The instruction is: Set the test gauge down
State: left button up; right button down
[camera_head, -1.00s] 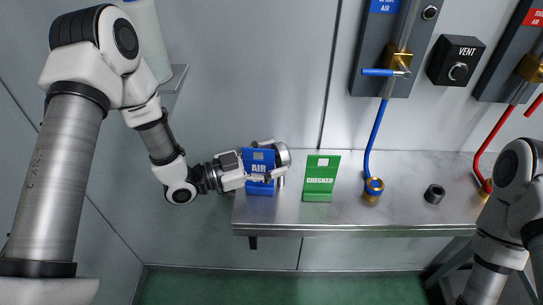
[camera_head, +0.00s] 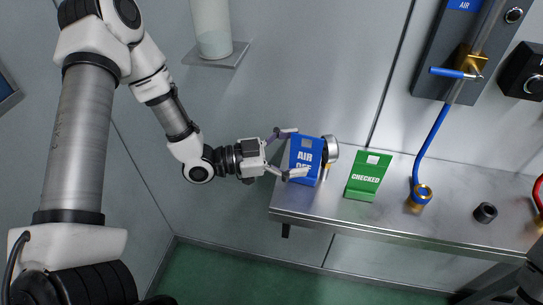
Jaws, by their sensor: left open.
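The test gauge (camera_head: 333,150), a round silver-rimmed dial, stands on the metal bench behind the right edge of the blue AIR OFF sign (camera_head: 306,155). The sign hides part of it. My left gripper (camera_head: 291,152) is open at the bench's left end. Its two fingers are spread at the left of the blue sign, one near its top edge and one in front of its lower part. The gauge is not between the fingertips. I cannot tell whether a finger touches the sign. My right gripper is out of view.
A green CHECKED sign (camera_head: 367,175) stands right of the gauge. A blue hose (camera_head: 432,142) runs down to a brass fitting (camera_head: 419,197) on the bench (camera_head: 400,225). A dark ring (camera_head: 485,212) lies farther right. A white cylinder (camera_head: 212,30) stands on a small wall shelf.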

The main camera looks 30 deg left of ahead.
pick_arm(q)
jog(key=v, duration=0.6)
jog(key=shift+s+a+p, duration=0.3)
